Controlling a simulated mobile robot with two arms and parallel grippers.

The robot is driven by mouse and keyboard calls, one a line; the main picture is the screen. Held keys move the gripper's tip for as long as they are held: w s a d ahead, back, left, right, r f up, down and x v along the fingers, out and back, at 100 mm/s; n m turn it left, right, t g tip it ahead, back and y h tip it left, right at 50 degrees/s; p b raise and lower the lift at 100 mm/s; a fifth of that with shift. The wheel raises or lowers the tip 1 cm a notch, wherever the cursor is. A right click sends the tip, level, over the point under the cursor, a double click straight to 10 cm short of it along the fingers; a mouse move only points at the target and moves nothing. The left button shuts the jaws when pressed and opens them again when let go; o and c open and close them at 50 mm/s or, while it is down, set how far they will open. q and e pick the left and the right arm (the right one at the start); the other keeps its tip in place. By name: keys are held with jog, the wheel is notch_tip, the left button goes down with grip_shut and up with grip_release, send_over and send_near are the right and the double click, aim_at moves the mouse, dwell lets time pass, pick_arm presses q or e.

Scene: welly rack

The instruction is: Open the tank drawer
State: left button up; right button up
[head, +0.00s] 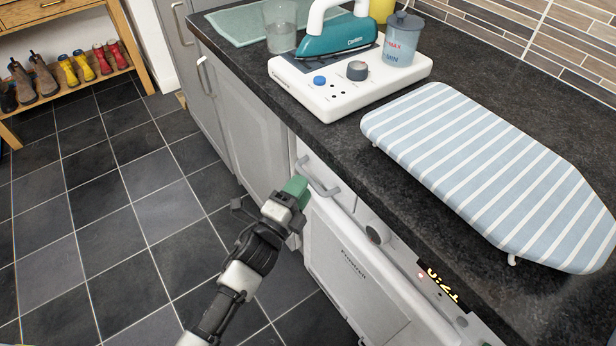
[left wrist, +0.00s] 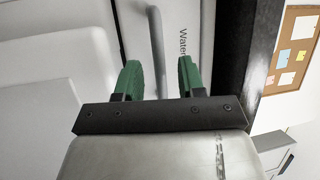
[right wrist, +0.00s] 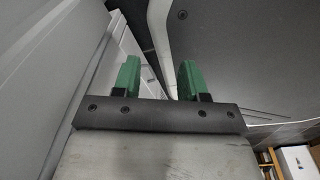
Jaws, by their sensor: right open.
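The tank drawer is a white front (head: 315,158) under the counter edge, with a grey bar handle (head: 320,188). My left gripper (head: 296,188) is at the left end of this handle. In the left wrist view, the left gripper (left wrist: 160,80) is open. The grey handle (left wrist: 156,40) stands beyond and between its fingertips, and the drawer front (left wrist: 175,15) bears the word "Water". The drawer looks shut. My right gripper (right wrist: 159,80) is open in the right wrist view, with no held thing between its fingers. It is not clearly visible in the head view.
The dark counter (head: 345,130) overhangs the drawer. On it stand a white steam station (head: 310,95) with a teal iron (head: 335,40), a jug (head: 402,45) and a striped ironing board (head: 490,175). A white appliance door (head: 345,265) is below. Tiled floor lies free at left.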

aim_at(308, 176)
pick_arm(q)
jog(key=shift+x, duration=1.9)
jog(key=shift+f, duration=0.15)
grip_shut()
